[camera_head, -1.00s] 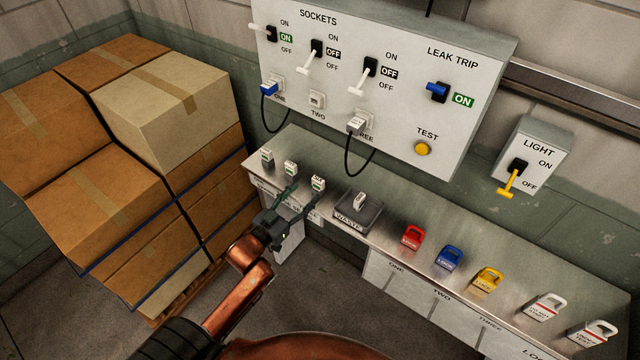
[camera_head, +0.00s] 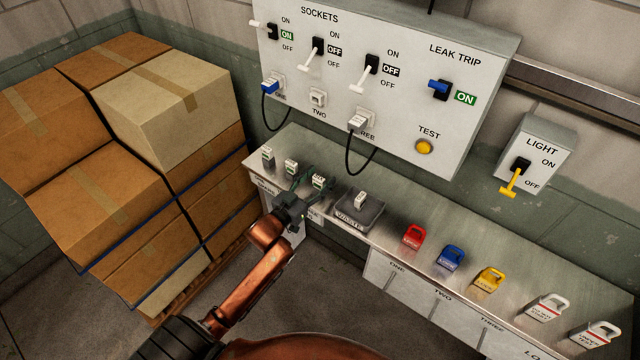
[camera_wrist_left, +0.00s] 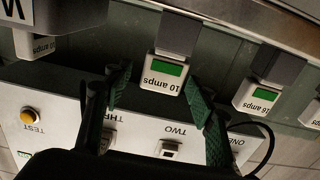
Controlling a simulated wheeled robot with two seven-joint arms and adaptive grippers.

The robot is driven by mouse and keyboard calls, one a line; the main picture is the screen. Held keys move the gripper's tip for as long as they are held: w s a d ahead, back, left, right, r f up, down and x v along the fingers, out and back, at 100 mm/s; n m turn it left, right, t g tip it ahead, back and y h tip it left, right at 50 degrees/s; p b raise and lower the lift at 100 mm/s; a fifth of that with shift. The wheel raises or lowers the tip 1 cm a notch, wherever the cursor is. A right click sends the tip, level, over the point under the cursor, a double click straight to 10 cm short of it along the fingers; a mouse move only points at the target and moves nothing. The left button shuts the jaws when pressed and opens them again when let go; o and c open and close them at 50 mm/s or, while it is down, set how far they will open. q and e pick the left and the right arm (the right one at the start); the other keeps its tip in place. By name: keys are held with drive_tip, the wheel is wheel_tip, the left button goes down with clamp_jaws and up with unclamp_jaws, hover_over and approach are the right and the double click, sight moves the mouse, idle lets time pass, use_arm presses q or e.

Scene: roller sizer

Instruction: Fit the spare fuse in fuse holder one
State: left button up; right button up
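Three small white fuses stand in a row at the bench's left end: the leftmost (camera_head: 267,154), the middle one (camera_head: 290,168) and the third (camera_head: 318,181). In the left wrist view the third fuse (camera_wrist_left: 163,79) reads "10 amps" with a green patch, and the middle one (camera_wrist_left: 257,98) reads "16 amps". My left gripper (camera_head: 315,186) is open, its fingertips on either side of the third fuse, with gaps visible in the wrist view (camera_wrist_left: 156,88). The bench-front labels there are partly hidden and too small to read. My right gripper is out of view.
A dark waste tray (camera_head: 350,222) holds another 10 amps fuse (camera_head: 361,200) just right of my gripper. Coloured padlocks (camera_head: 450,258) stand further right. The socket panel (camera_head: 400,115) with hanging cables is behind. Stacked boxes (camera_head: 130,190) are at left.

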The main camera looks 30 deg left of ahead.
sight(318, 179)
use_arm(q)
drive_tip(key=c, duration=1)
drive_tip(key=shift+r, duration=0.1)
drive_tip(key=shift+r, duration=0.25)
drive_tip(key=r, duration=0.2)
drive_tip(key=r+p, duration=0.1)
drive_tip(key=shift+s+r, duration=0.15)
drive_tip(key=shift+s, duration=0.1)
drive_tip(key=s+r, duration=0.3)
drive_tip(key=s, duration=0.1)
drive_tip(key=s+r+p, duration=0.1)
drive_tip(key=s+r, duration=0.2)
drive_tip(key=s, duration=0.2)
drive_tip(key=s+r+p, duration=0.1)
drive_tip(key=s+r, duration=0.2)
drive_tip(key=s, duration=0.1)
drive_tip(key=shift+s+d, duration=0.25)
drive_tip(key=shift+s, duration=0.05)
